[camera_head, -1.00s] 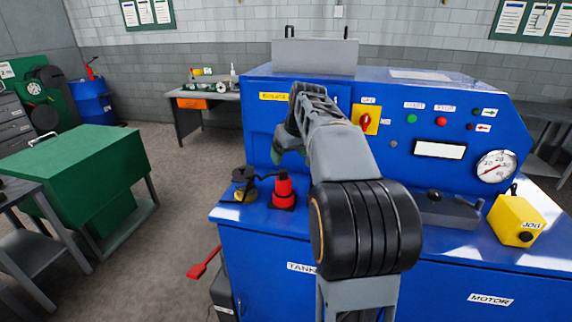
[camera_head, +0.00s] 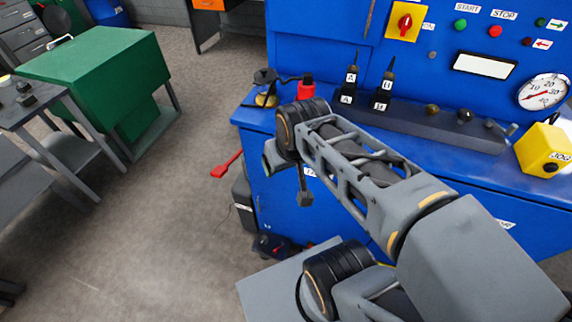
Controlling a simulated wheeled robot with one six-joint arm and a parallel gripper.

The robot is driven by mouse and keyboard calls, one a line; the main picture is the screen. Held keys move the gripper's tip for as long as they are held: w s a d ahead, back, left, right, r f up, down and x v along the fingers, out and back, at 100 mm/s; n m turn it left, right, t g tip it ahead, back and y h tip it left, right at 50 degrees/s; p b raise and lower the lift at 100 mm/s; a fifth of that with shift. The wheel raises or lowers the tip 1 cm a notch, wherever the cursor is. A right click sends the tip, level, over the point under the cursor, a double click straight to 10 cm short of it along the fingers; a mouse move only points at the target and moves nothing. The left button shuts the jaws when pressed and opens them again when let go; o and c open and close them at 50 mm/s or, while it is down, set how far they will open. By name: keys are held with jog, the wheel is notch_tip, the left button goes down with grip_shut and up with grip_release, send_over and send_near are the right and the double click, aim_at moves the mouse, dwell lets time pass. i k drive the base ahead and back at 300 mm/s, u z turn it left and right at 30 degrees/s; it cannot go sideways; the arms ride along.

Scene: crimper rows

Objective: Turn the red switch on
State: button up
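A red rotary switch (camera_head: 405,22) sits on a yellow plate on the blue machine's upright panel, at the top of the view. Its knob looks roughly upright; its on or off marking is too small to read. My gripper (camera_head: 304,198) hangs at the far end of my arm, low in front of the blue machine's left side. It is well below and left of the switch, apart from it. Only a narrow dark part of it shows past the wrist, so I cannot tell whether it is open.
Green START (camera_head: 460,25) and red STOP (camera_head: 495,32) buttons are right of the switch. Black blocks (camera_head: 381,101), a red-topped part (camera_head: 306,88) and a yellow JOG box (camera_head: 545,150) stand on the ledge. A red lever (camera_head: 227,165) sticks out left.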

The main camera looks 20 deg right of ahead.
aim_at(405, 23)
jog(key=z, duration=1.35)
jog(key=k, duration=0.5)
jog(key=z, duration=1.45)
jog(key=k, duration=0.8)
jog(key=u, duration=1.4)
jog(key=i, duration=1)
jog(key=z, duration=0.05)
